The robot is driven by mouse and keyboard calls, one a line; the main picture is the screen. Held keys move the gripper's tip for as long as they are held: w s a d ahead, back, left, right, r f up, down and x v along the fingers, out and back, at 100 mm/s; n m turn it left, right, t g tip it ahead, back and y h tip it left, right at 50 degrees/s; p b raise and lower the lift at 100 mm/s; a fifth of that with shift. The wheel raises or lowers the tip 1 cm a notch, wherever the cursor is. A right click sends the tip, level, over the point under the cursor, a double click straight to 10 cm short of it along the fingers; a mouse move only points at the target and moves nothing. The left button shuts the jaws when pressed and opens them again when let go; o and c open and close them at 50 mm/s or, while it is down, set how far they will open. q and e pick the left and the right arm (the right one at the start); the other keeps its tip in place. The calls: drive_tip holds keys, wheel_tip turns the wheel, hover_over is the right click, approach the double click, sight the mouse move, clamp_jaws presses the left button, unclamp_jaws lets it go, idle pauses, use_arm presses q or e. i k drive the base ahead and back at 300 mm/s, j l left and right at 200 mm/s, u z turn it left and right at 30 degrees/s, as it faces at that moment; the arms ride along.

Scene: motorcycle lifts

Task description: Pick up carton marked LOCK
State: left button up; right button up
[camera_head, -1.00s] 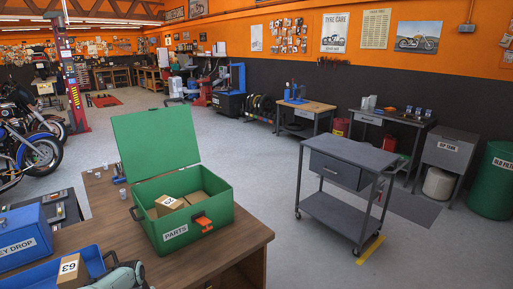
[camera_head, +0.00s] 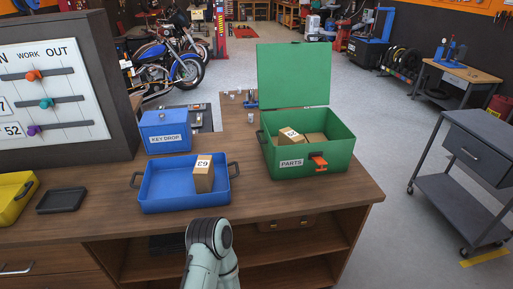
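No label reading LOCK is legible in the head view. A brown carton marked 63 (camera_head: 204,174) stands in the right part of a blue tray (camera_head: 160,206) on the wooden counter. A carton marked 25 (camera_head: 290,136) lies tilted in the open green PARTS box (camera_head: 335,160), beside other brown cartons (camera_head: 315,138) whose labels I cannot see. One of my pale arms shows at the bottom centre, in front of the counter's front edge. Neither gripper's fingers show.
A blue KEY DROP box (camera_head: 165,132) stands behind the tray. A black tray (camera_head: 61,200) and a yellow bin (camera_head: 14,198) are at left, below a slider board (camera_head: 50,90). A grey cart (camera_head: 465,185) stands right of the counter, across open floor.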

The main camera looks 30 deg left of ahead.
sight(203, 172)
drive_tip(key=u, duration=1.55)
